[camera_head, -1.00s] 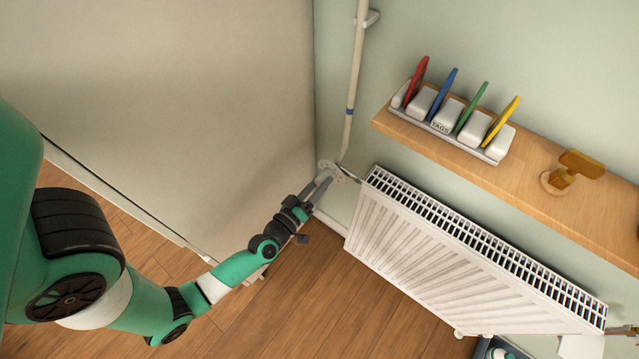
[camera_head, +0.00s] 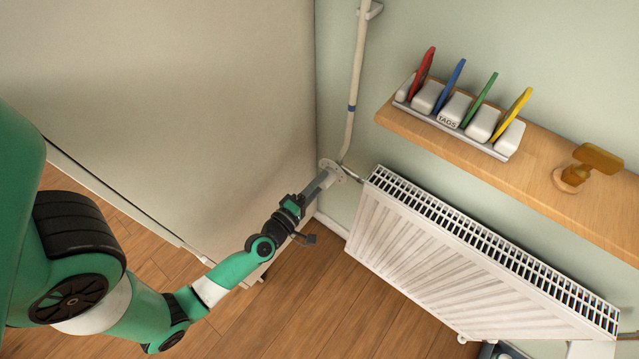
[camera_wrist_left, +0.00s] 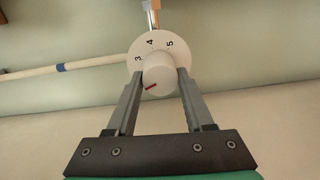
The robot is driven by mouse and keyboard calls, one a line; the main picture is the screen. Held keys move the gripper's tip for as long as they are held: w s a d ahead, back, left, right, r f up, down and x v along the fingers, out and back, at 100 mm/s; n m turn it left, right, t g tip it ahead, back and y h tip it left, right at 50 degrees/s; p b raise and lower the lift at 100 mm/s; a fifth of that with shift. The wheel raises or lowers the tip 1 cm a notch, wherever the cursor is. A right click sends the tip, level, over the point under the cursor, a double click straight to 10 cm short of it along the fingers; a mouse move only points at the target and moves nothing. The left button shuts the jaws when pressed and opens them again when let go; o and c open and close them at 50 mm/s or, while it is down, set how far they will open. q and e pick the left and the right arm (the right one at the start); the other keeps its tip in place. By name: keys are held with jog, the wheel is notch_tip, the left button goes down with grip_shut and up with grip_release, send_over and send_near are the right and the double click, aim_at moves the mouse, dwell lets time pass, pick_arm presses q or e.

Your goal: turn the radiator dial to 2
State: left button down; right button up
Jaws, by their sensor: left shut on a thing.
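The radiator dial is a round white knob (camera_wrist_left: 159,76) on a white numbered disc (camera_wrist_left: 143,66). In the left wrist view 3, 4 and 5 are readable on the disc; its lower part is hidden by the knob and fingers. A red mark on the knob points to the lower left, below the 3; the number there is hidden. In the head view the dial plate (camera_head: 333,168) is at the radiator's upper left corner. My left gripper (camera_head: 329,176) is shut on the knob, one finger each side, also seen in the wrist view (camera_wrist_left: 161,79). My right gripper is not in view.
The white radiator (camera_head: 450,262) stands right of the dial. A white pipe (camera_head: 352,100) rises behind the dial. A wooden shelf (camera_head: 545,180) above the radiator holds a tag rack (camera_head: 455,120) and a brass-coloured fitting (camera_head: 586,167). A beige panel (camera_head: 200,110) is at left.

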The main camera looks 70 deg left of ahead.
pick_arm(q)
jog(key=shift+n, duration=0.3)
jog(key=shift+c, duration=1.4)
grip_release()
jog(key=v, duration=1.1)
jog(key=shift+s+p, duration=0.35)
jog(key=shift+p, duration=0.05)
jog(key=shift+d, duration=0.1)
